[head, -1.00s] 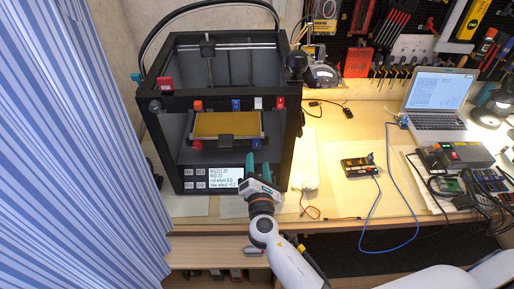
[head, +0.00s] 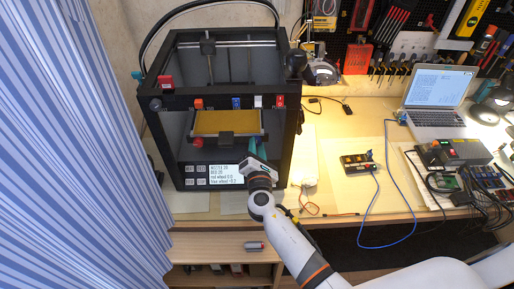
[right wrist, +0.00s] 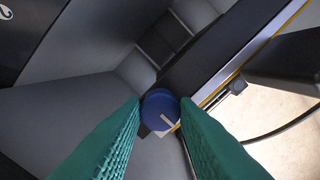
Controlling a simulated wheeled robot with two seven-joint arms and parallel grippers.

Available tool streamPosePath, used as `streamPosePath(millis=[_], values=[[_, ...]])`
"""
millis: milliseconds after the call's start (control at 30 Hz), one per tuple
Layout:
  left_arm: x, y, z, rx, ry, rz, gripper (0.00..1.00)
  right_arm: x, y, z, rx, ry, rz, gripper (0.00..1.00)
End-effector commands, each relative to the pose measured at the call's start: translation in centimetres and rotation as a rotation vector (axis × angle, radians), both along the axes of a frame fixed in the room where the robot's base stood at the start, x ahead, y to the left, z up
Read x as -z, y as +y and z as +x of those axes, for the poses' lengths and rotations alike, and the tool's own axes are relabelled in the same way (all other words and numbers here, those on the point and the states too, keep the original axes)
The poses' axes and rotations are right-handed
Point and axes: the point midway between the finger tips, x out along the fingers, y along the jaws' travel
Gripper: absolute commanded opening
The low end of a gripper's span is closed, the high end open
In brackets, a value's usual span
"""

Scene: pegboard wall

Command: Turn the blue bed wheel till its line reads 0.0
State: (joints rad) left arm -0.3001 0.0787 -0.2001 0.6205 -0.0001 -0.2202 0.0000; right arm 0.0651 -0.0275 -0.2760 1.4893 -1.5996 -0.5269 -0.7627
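The blue wheel (right wrist: 160,108) shows in the right wrist view, a round knob with a pale line pointing down and right. In the head view my right gripper covers it. My right gripper (head: 257,146) is at the printer's front, its teal fingers spread on either side of the wheel; whether they touch it I cannot tell. The black 3D printer (head: 162,125) holds a yellow bed plate (head: 226,122). The red wheel (head: 198,142) is under the bed's left front. The printer's screen (head: 226,175) seems to read red wheel 0.0 and blue wheel about +0.2.
A striped curtain (head: 70,150) hangs at the left. A laptop (head: 440,100), a small black box (head: 358,163) with a blue cable and electronics (head: 455,155) stand to the right. The bench (head: 330,205) just right of the printer is mostly clear.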

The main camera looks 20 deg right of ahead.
Motion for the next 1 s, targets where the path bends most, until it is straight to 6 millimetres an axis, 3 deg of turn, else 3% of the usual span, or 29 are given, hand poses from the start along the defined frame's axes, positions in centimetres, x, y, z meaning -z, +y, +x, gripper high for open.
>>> streamPosePath(millis=[467, 1000], values=[[-0.9, 0.0, 0.0, 0.0, 0.0, 0.001, 0.36, -0.2, 0.0, 0.0, 0.0, 0.035, -0.122, 0.05], [-4.0, 0.1, 0.0, 0.001, 0.001, 0.001, 0.36, -0.3, 0.0, 0.0, 0.0, 0.171, -0.59, 0.05]])
